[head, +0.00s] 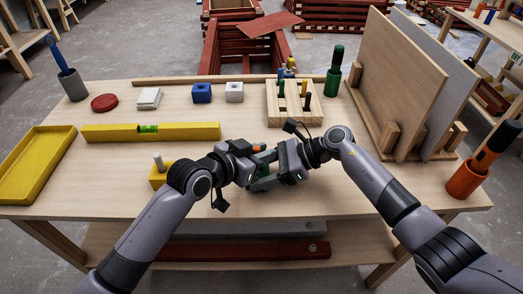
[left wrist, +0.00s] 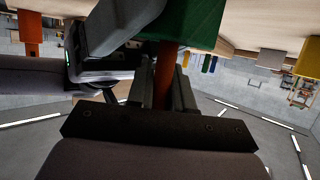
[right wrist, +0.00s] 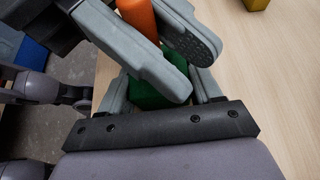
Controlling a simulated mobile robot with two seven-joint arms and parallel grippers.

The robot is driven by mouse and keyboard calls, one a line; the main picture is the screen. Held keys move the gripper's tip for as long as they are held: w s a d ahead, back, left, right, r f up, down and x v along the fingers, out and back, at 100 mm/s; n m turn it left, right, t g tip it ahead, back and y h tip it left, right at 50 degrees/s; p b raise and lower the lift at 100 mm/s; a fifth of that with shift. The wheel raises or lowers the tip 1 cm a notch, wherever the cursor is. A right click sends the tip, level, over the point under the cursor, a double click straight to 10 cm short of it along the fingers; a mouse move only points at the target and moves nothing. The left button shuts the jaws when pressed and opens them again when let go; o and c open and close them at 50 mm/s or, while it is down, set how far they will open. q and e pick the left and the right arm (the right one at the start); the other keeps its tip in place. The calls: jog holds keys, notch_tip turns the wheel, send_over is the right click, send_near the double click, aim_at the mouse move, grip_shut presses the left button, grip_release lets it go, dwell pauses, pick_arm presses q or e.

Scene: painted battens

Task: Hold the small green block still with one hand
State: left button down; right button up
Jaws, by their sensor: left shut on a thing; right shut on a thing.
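The small green block (right wrist: 175,75) is between the fingers of my right gripper (right wrist: 160,92), which is shut on it. In the head view both grippers meet near the front edge of the table and largely hide the block (head: 263,186). An orange peg (right wrist: 140,22) stands at the block's top. My left gripper (left wrist: 162,85) is shut on this peg, which shows reddish in the left wrist view (left wrist: 166,68) beside the green block (left wrist: 196,22). Whether the peg is seated in the block is hidden by the fingers.
A yellow block with a grey peg (head: 158,176) stands left of my grippers. Behind are a yellow level (head: 190,131), blue block (head: 202,93), white block (head: 234,92) and wooden rack (head: 274,108). Upright boards (head: 395,75) stand right.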

pick_arm(q)
jog(key=shift+f, duration=0.3)
jog(key=c, duration=1)
grip_release()
jog(key=shift+s, duration=0.1)
jog(key=shift+o, duration=0.4)
jog(key=shift+s+d, duration=0.1)
jog(key=shift+d, duration=0.05)
pick_arm(e)
jog(key=shift+a, duration=0.1)
pick_arm(q)
jog(key=shift+f, duration=0.1)
pick_arm(e)
jog(key=shift+r, duration=0.1)
pick_arm(q)
jog(key=shift+s, duration=0.1)
jog(key=w+v, duration=0.1)
jog(key=v, duration=1.1)
jog(key=shift+a+r, duration=0.3)
jog(key=shift+s, duration=0.1)
pick_arm(e)
jog(key=o, duration=0.9)
